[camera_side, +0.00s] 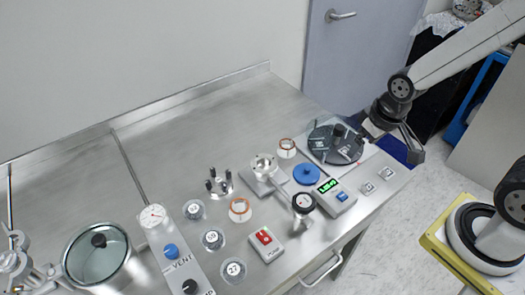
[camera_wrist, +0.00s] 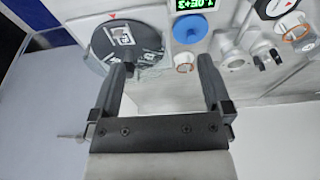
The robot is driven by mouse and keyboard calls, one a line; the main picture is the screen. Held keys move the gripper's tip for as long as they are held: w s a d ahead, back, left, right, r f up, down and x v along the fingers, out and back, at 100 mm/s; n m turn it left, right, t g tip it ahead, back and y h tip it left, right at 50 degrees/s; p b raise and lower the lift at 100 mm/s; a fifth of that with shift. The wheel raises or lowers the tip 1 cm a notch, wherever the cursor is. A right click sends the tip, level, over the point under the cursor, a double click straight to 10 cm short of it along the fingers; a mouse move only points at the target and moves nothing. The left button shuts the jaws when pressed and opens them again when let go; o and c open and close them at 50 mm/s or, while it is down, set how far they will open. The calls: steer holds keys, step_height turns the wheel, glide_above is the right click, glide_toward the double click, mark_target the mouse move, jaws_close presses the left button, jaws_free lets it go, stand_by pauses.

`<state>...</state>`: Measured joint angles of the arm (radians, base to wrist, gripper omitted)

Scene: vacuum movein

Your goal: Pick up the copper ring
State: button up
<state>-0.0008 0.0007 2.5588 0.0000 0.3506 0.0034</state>
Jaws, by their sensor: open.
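Two copper-coloured rings show, each around a pale cylindrical piece. One ring (camera_side: 286,143) is at the back of the table, left of the dark round disc; it seems to be the small one in the wrist view (camera_wrist: 184,67). The other ring (camera_side: 240,205) is nearer the middle of the table, and probably shows at the right in the wrist view (camera_wrist: 297,33). I cannot tell which is meant. My gripper (camera_wrist: 166,64) is open and empty, above the table's right end, to the right of both rings and apart from them.
The dark disc (camera_side: 322,154) stands between my gripper and the nearer ring. A glass vessel (camera_side: 98,257) is far left. The table's back left is clear.

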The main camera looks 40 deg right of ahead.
steer(key=w+a+f+m+g, duration=0.1)
steer(key=w+a+m, duration=0.35)
steer(key=a, duration=0.45)
steer(key=w+a+f+m+g, duration=0.1)
steer(key=w+a+f+m, duration=0.15)
steer(key=a+m, duration=0.45)
steer(key=w+a+m+g, duration=0.15)
steer(key=w+a, duration=0.25)
steer(key=a, duration=0.7)
steer(key=shift+m+t, duration=0.3)
steer(key=shift+t, duration=0.15)
steer(key=shift+s+d+f, duration=0.1)
steer(key=shift+d+f, duration=0.05)
steer(key=shift+f, duration=1.9)
steer(key=shift+d+f, duration=0.1)
steer(key=shift+f, duration=1.95)
steer(key=shift+f, duration=0.25)
steer(key=c, duration=1.1)
